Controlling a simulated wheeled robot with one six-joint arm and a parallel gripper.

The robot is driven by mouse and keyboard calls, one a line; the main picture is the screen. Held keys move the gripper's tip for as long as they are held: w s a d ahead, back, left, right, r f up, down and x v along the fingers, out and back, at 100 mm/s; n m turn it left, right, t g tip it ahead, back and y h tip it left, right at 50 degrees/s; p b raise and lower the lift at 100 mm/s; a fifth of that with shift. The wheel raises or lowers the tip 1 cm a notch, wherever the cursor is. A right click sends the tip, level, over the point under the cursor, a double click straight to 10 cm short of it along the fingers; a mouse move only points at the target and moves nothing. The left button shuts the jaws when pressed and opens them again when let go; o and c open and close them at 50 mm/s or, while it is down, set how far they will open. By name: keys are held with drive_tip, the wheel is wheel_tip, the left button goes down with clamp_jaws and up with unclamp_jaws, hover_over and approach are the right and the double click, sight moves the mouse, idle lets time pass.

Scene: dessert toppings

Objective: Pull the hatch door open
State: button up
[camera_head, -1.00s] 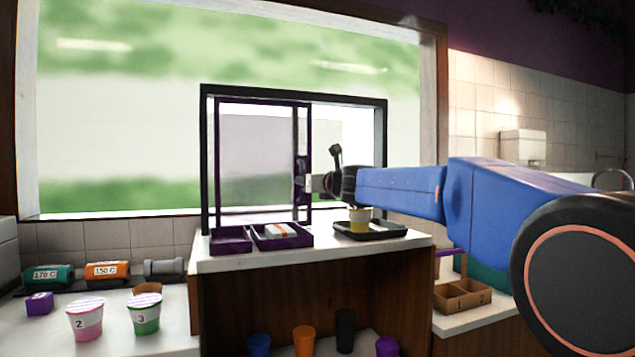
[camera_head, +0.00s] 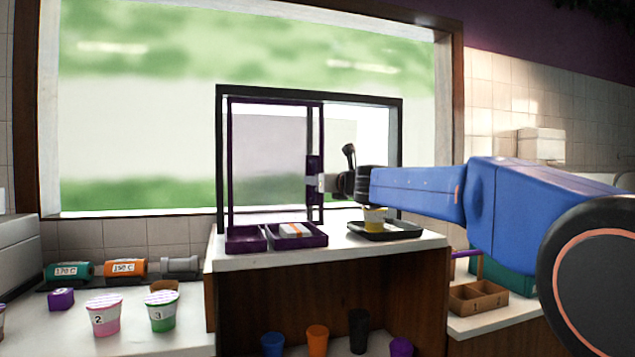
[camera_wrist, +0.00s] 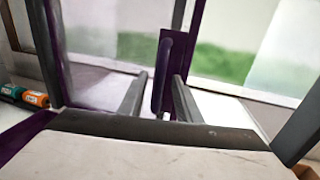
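The hatch door (camera_head: 233,160) is a purple-framed clear pane in the left part of the dark hatch frame (camera_head: 398,150). Its purple handle (camera_head: 314,170) is on the door's right upright. In the wrist view the handle (camera_wrist: 163,75) stands upright between the two fingers of my gripper (camera_wrist: 158,95). The fingers are spread, with a visible gap on the left side of the handle; contact on the right side is unclear. In the head view my gripper (camera_head: 328,183) reaches the handle from the right.
Below the hatch, a white counter (camera_head: 330,254) holds purple trays (camera_head: 246,240) and a black tray (camera_head: 400,231) with a yellow cup (camera_head: 375,222), under my arm. Lidded cups (camera_head: 162,312) stand at lower left. A brown box (camera_head: 478,298) is at right.

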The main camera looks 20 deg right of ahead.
drive_tip(key=v, duration=1.7)
drive_tip(key=s+a+f+n+g+y, duration=0.1)
drive_tip(key=s+a+f+n+g, duration=0.3)
drive_tip(key=s+f+n, duration=0.45)
drive_tip(key=s+a+f+n+g, duration=0.35)
drive_tip(key=s+f+n, duration=0.4)
drive_tip(key=f, duration=0.65)
drive_tip(key=s+d+f+n+g+h, duration=0.2)
drive_tip(key=s+d+f+n, duration=0.1)
drive_tip(key=s+f+n, duration=0.5)
drive_tip(key=s+d+f+n+g+h, duration=0.3)
drive_tip(key=s+f+n, duration=0.6)
drive_tip(key=f, duration=0.4)
drive_tip(key=shift+s+d+f, duration=0.2)
drive_tip(key=shift+d+f, duration=0.2)
